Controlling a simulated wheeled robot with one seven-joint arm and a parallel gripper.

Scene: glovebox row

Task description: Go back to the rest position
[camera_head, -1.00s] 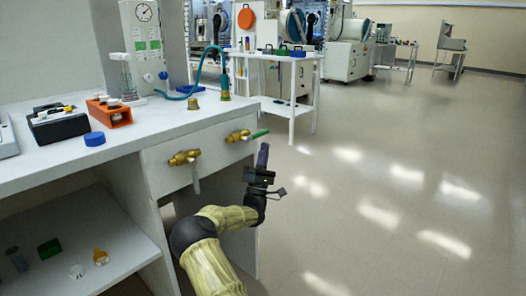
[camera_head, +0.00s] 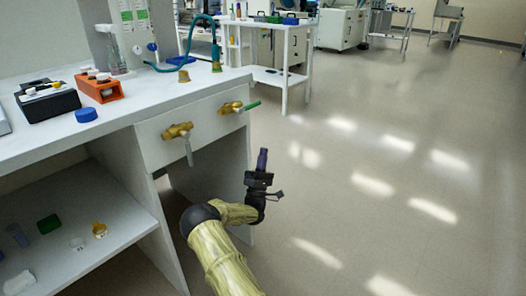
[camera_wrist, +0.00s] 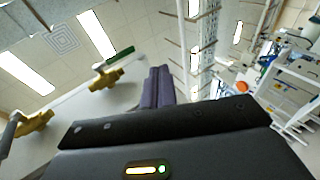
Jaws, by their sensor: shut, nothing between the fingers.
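My gripper (camera_head: 262,160) is at the end of my yellow-sleeved arm, in the free space to the right of the white bench's end. Its purple fingers point up and are closed together with nothing between them. They also show side by side in the wrist view (camera_wrist: 158,87). The gripper is apart from the bench and from the two brass valves on its front panel. No marker for the rest position shows.
The white bench (camera_head: 60,137) carries an orange rack (camera_head: 112,92), a black box (camera_head: 48,104) and a blue cap (camera_head: 86,115). A brass valve with a green handle (camera_head: 232,107) and another brass valve (camera_head: 177,131) stick out in front. The floor (camera_head: 400,200) at right is clear.

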